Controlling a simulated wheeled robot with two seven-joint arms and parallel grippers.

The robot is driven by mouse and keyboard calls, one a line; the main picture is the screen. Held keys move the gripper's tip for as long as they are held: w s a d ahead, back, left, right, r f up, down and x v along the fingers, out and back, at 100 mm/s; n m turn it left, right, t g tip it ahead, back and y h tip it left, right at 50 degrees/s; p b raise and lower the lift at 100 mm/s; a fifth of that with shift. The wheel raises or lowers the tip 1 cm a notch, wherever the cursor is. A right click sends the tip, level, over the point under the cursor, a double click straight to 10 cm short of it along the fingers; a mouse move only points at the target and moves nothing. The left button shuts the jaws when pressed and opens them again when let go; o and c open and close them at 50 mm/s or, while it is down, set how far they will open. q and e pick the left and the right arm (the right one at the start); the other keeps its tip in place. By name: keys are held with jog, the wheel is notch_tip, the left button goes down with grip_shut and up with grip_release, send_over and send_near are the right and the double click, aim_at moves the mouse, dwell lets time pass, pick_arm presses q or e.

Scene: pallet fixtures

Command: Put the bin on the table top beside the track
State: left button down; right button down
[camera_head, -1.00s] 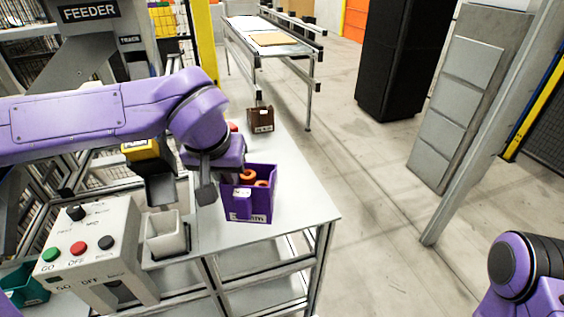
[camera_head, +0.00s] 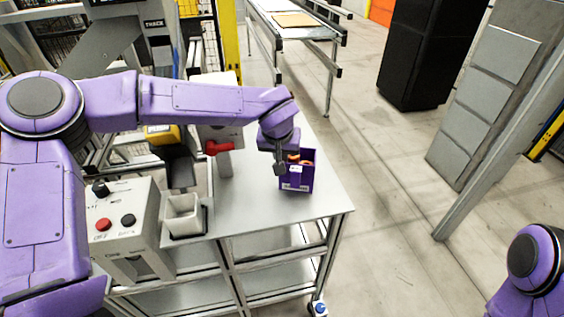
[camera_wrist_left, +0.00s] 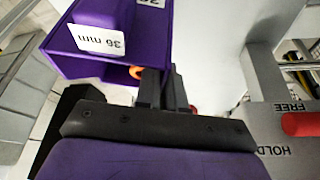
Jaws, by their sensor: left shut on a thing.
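The purple bin (camera_head: 299,180) has a white label and orange rings inside. In the head view it is over the right part of the grey table top (camera_head: 265,215), near the right edge. I cannot tell whether its base touches the table. My left gripper (camera_head: 281,163) is shut on the bin at its left side. In the left wrist view the bin (camera_wrist_left: 85,62) fills the upper left, its label reading 36 mm, with the dark fingers (camera_wrist_left: 160,88) at its wall. A sign at the top left reads TRACK (camera_head: 154,23); the track itself is not clear. My right gripper is out of view.
A fixture with a red handle (camera_head: 217,148) stands left of the bin; the wrist view shows its FREE and HOLD markings. A pale cup (camera_head: 184,216) and a button box (camera_head: 122,222) are at the front left. The table front is clear.

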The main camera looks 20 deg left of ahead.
pick_arm(q)
jog(key=f, duration=0.3)
jog(key=shift+w+d+f, duration=0.1)
jog(key=shift+w+f, duration=0.25)
jog(key=shift+s, duration=0.1)
jog(key=c, duration=1.2)
grip_release()
jog(key=shift+f, duration=0.1)
jog(key=shift+c, duration=0.2)
jog(key=shift+r, duration=0.3)
jog(key=v, duration=1.1)
jog(key=shift+s+r, duration=0.15)
jog(key=shift+r, duration=0.2)
